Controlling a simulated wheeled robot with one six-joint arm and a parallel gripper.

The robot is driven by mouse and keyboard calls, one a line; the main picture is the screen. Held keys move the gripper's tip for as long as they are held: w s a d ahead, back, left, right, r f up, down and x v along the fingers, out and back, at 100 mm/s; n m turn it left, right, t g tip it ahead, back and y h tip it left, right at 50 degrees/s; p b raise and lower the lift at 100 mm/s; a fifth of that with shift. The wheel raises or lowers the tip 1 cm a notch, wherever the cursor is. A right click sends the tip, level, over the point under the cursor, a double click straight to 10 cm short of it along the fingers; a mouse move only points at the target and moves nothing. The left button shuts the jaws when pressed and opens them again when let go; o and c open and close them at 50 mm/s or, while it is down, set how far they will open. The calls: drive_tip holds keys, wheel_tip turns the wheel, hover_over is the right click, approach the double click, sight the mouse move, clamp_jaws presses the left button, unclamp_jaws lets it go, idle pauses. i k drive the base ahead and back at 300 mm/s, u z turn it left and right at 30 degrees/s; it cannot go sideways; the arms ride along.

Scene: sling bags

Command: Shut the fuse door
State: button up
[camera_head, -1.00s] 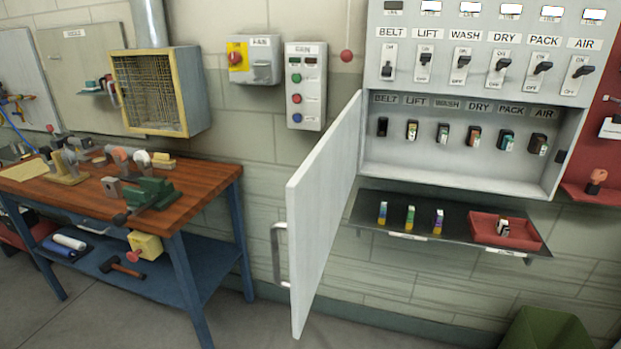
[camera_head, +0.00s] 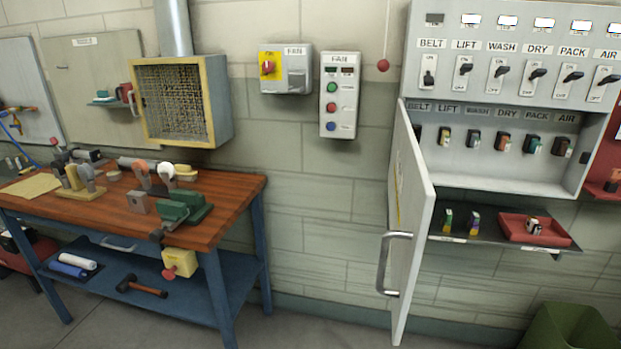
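The fuse door (camera_head: 412,235) is a light grey panel, hinged at the left side of the fuse compartment (camera_head: 487,170). It stands open, swung out from the wall toward me. A metal bar handle (camera_head: 386,262) is on its left face, near the lower free edge. Several fuses sit in the compartment under labels such as LIFT, WASH and DRY. The door partly hides the BELT slot and the left end of the shelf below. My gripper is not in view.
A shelf (camera_head: 459,238) with fuses and a red tray (camera_head: 510,238) is below the compartment. A workbench (camera_head: 222,205) with a green vise stands left. A green bin (camera_head: 568,330) is at lower right.

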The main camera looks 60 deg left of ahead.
sight(413, 196)
drive_tip(key=u, duration=1.4)
drive_tip(key=k, duration=0.5)
drive_tip(key=u, duration=0.4)
drive_tip(key=i, duration=0.6)
drive_tip(key=z, duration=0.35)
